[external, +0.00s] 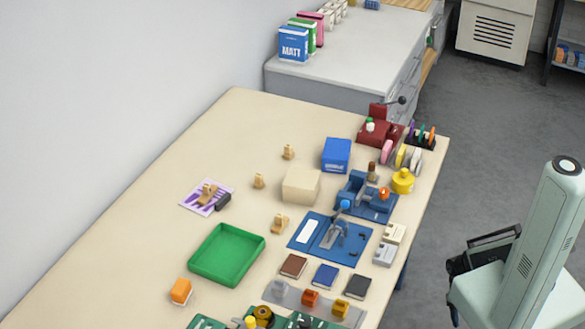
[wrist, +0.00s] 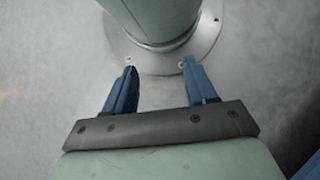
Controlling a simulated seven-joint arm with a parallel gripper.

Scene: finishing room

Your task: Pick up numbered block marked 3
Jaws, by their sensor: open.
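No block with a readable 3 shows in either view; markings are too small to tell. Several small tan wooden pieces stand on the table in the external view: one at the back (external: 288,152), one left of the beige box (external: 258,181) and one right of the green tray (external: 280,224). Another tan piece (external: 207,192) lies on a purple patterned sheet. Which of these, if any, is the block marked 3, I cannot tell. My gripper (wrist: 159,65) shows in the wrist view with its two blue fingers apart and nothing between them, above grey floor and my own base, away from the table.
The beige table (external: 140,220) holds a green tray (external: 190,264), a beige box (external: 301,185), a blue box (external: 337,154), a blue mat with a tool (external: 308,244) and an orange block (external: 181,291). Tools crowd its right edge. The left side is clear.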

